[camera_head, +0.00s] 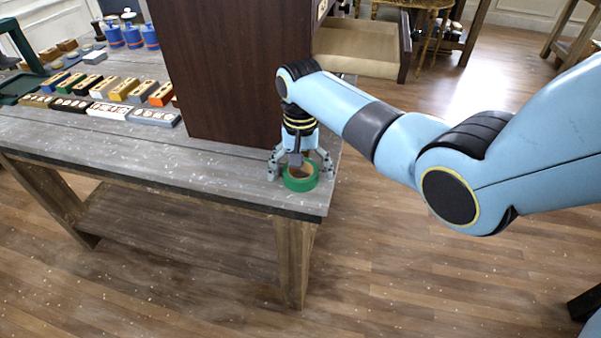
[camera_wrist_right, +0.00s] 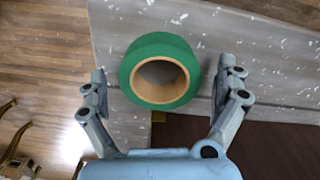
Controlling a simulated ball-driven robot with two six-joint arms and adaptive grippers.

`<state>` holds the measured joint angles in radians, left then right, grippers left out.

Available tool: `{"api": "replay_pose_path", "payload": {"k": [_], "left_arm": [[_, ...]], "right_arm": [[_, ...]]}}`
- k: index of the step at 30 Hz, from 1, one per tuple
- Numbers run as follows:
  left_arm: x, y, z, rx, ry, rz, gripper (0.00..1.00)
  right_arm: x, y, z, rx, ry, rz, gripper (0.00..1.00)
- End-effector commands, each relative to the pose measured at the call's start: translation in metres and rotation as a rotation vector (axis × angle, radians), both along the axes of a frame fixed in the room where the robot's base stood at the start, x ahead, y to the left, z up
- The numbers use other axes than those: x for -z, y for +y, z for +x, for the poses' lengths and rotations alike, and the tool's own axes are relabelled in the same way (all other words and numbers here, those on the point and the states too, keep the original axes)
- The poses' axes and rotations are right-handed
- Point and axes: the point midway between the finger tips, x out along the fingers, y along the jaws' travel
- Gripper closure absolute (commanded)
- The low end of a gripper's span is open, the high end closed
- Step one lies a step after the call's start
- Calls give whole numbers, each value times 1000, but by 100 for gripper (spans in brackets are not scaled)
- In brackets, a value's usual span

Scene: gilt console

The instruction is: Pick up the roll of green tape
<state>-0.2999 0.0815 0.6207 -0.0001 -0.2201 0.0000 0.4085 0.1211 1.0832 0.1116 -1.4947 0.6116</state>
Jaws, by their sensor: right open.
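The roll of green tape (camera_head: 300,183) lies flat near the right front corner of the grey wooden table (camera_head: 215,172). In the right wrist view the tape (camera_wrist_right: 184,85) shows as a green ring with a brown core, between the two fingers. My right gripper (camera_head: 301,172) points down over the tape with its fingers apart on either side of it. In the right wrist view the gripper (camera_wrist_right: 162,84) is open, with a gap between each finger and the tape. My left gripper is not in view.
A tall dark brown cabinet (camera_head: 230,70) stands on the table just behind the tape, with an open drawer (camera_head: 358,48) at its right. Several coloured boxes (camera_head: 120,90) and blue jars (camera_head: 132,37) stand at the left. The table's front and right edges are close to the tape.

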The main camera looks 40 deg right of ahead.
Motion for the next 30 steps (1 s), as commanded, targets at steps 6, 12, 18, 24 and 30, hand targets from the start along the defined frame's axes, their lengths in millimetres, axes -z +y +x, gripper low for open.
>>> {"api": "replay_pose_path", "payload": {"k": [6, 12, 18, 24, 30], "left_arm": [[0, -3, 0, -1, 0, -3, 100], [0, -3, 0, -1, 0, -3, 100], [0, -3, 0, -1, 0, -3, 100], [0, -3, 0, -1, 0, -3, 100], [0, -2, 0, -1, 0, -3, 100]], "right_arm": [[1, 0, 0, 0, 0, 0, 0], [1, 0, 0, 0, 0, 0, 25], [1, 0, 0, 0, 0, 0, 51], [1, 0, 0, 0, -1, -1, 60], [-8, 0, 1, 0, -2, 0, 61]]}}
